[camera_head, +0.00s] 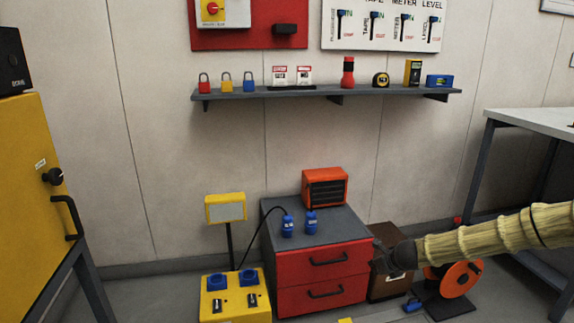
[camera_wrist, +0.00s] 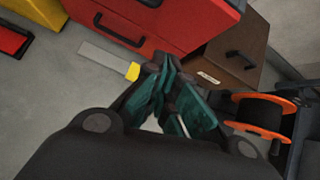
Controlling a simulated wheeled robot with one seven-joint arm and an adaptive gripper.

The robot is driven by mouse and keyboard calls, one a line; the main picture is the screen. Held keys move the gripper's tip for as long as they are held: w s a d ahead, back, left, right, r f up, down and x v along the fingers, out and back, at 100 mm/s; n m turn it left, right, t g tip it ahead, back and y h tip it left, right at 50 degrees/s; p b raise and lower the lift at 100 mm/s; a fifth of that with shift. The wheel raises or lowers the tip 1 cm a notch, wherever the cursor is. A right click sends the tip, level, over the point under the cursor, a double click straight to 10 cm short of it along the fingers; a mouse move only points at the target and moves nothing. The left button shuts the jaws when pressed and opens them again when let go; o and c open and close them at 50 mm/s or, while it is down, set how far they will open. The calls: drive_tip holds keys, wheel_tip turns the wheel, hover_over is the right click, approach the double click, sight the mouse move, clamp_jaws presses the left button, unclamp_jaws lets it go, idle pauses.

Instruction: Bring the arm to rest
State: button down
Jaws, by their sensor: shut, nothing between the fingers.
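My arm (camera_head: 495,236), in a beige sleeve, reaches in from the right edge of the head view. My gripper (camera_head: 380,260) is at its end, pointing left, in front of the right side of the red drawer cabinet (camera_head: 322,262) in the picture. In the wrist view my gripper (camera_wrist: 165,72) shows its dark green fingers drawn together with nothing held. Whether it touches the cabinet cannot be told.
A brown box (camera_head: 390,285) and an orange reel (camera_head: 460,278) stand near my gripper. A yellow socket box (camera_head: 235,305) is left of the cabinet. A workbench (camera_head: 530,122) is at right. A yellow-handled flat tool (camera_wrist: 132,72) lies on the floor.

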drive_tip(key=s+a+f+n+g, duration=0.1)
drive_tip(key=s+a+f+n, duration=0.4)
drive_tip(key=s, duration=0.3)
drive_tip(key=s+a+f+n+g, duration=0.2)
drive_tip(key=s+a+f+n, duration=0.25)
drive_tip(key=s+f, duration=0.35)
drive_tip(key=s+a+f+n+g, duration=0.1)
drive_tip(key=s+a+f+n, duration=0.4)
drive_tip(key=s, duration=0.4)
drive_tip(key=s+d+f+n+g+h, duration=0.15)
drive_tip(key=s+n+g, duration=0.25)
drive_tip(key=s+n, duration=1.95)
drive_tip(key=s+r+m+p, duration=0.3)
drive_tip(key=s+r+p, duration=0.1)
drive_tip(key=r+p, duration=1.1)
drive_tip(key=s+r+m+p, duration=0.3)
drive_tip(key=s+r+p, duration=0.1)
drive_tip(key=r+p, duration=1.2)
drive_tip(key=shift+d+r+m+p, duration=0.3)
drive_tip(key=shift+d+m+p, duration=0.1)
drive_tip(key=shift+p, duration=0.3)
